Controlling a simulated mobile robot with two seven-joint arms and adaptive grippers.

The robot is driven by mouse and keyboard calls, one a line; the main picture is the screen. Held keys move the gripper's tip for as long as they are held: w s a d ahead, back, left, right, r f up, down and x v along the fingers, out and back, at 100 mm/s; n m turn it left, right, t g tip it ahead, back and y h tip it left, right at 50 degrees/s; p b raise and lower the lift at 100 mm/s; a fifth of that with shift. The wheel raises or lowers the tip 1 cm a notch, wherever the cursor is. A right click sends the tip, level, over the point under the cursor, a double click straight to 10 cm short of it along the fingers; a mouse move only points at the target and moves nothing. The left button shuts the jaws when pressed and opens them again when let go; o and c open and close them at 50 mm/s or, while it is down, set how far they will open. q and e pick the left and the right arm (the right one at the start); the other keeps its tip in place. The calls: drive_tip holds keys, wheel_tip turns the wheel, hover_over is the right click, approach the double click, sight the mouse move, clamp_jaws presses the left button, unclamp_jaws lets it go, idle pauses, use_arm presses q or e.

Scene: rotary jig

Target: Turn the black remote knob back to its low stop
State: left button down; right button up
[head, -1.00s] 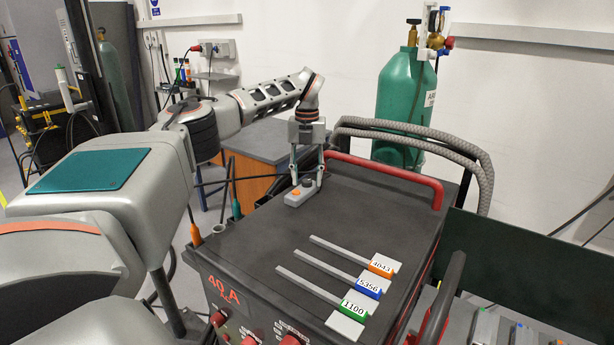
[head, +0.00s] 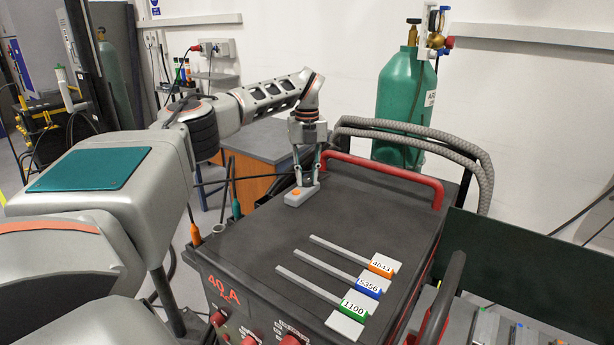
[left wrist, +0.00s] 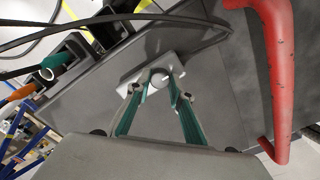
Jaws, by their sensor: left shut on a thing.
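The remote is a small light-grey box (head: 292,199) with an orange button (head: 297,191) on top, lying at the far left of the dark machine top. My left gripper (head: 307,181) reaches down over its far end, shut on the black knob, which the fingers mostly hide in the head view. In the left wrist view, the green-padded fingers of the left gripper (left wrist: 158,90) close from both sides on the round knob (left wrist: 160,79), whose top looks pale there. The grey box (left wrist: 140,73) shows beyond them. The knob's angle cannot be read. My right gripper is not in view.
A red handle bar (head: 385,172) stands close to the right of the gripper, with grey hoses (head: 420,140) behind. Three labelled strips (head: 335,278) lie nearer on the machine top (head: 390,225). A green gas cylinder (head: 403,95) stands behind.

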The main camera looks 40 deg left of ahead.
sight(307, 181)
use_arm(q)
drive_tip(key=c, duration=1.8)
unclamp_jaws()
wheel_tip(307, 181, up, 12)
drive_tip(key=shift+r, duration=0.1)
drive_tip(key=shift+s, duration=0.1)
